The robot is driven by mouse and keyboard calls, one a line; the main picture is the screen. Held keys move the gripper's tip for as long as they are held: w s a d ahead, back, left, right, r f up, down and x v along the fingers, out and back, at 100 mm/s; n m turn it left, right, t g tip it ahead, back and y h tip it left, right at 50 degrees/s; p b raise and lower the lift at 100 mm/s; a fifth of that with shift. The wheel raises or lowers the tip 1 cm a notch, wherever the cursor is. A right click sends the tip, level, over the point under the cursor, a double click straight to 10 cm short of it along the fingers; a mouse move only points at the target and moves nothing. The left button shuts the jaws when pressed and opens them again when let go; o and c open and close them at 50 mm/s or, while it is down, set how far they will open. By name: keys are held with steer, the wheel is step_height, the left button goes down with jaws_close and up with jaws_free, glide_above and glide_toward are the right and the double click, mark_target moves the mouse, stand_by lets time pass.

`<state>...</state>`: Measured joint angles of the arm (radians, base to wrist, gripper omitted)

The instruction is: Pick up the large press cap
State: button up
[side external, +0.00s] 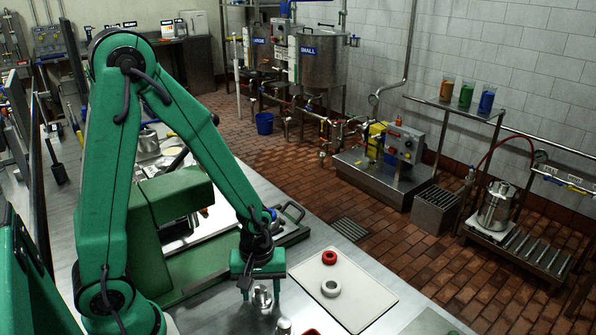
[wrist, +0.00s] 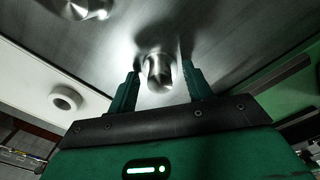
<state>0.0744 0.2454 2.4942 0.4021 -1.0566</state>
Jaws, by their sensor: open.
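A shiny metal cylinder (side external: 262,297), which looks like a press cap, stands on the steel table under my gripper (side external: 260,286). In the wrist view the cylinder (wrist: 158,76) sits between the two green fingers of my gripper (wrist: 160,82), with gaps visible on both sides. My gripper is open and points down at it. A second metal piece (side external: 283,326) stands nearer the camera, and a metal piece also shows at the upper left of the wrist view (wrist: 85,8). I cannot tell from size alone which is the large press cap.
A pale board (side external: 365,300) beside my gripper carries a red ring (side external: 329,258) and a white ring (side external: 331,289). A green machine (side external: 178,205) with a base and handle stands close behind my gripper. The steel table's edge and brick floor lie to the right.

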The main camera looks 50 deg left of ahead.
mark_target(261, 289)
steer(key=c, duration=0.8)
steer(key=shift+r, duration=0.15)
steer(key=shift+r, duration=1.65)
steer(key=s+d+r, duration=0.2)
steer(key=d, duration=0.1)
steer(key=s+d+r, duration=0.2)
steer(key=d+r, duration=0.1)
steer(key=s+d+r, duration=0.2)
steer(key=d, duration=0.1)
steer(key=shift+s+d+r, duration=0.2)
steer(key=shift+s+d, duration=0.05)
steer(key=shift+s, duration=0.1)
steer(key=shift+w, duration=0.1)
